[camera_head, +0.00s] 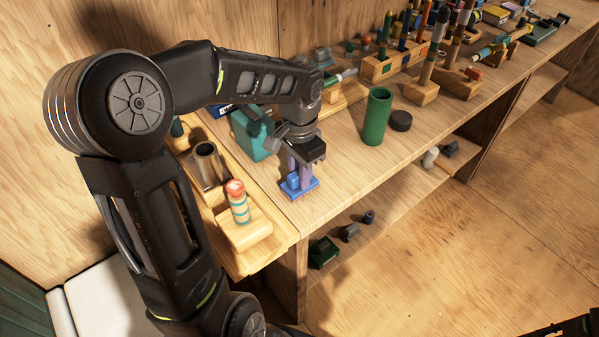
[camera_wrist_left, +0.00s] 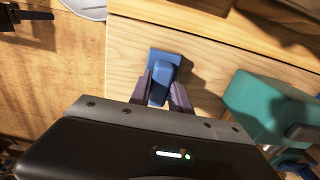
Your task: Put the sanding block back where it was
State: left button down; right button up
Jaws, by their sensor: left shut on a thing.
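The blue sanding block (camera_head: 308,186), a flat base with a raised grip, is at the front edge of the wooden bench, beside the left tray. My left gripper (camera_head: 297,170) points down from above and is shut on its raised grip. In the left wrist view the block (camera_wrist_left: 167,62) sits between the two purple-grey fingers (camera_wrist_left: 164,88), with its base showing beyond them. It is on or just above the bench top; I cannot tell which.
A teal container (camera_head: 249,136) stands just behind the block. A light wooden tray (camera_head: 283,238) with a striped float (camera_head: 238,203) lies to its left. A green cylinder (camera_head: 376,117) and dark round lid (camera_head: 400,120) stand right. Bench between is clear. A lower shelf (camera_head: 385,205) holds small items.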

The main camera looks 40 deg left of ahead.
pick_arm(q)
jog(key=c, duration=1.2)
grip_release()
jog(key=shift+f, duration=0.15)
notch_tip(320, 180, up, 12)
jog(key=shift+r, duration=0.2)
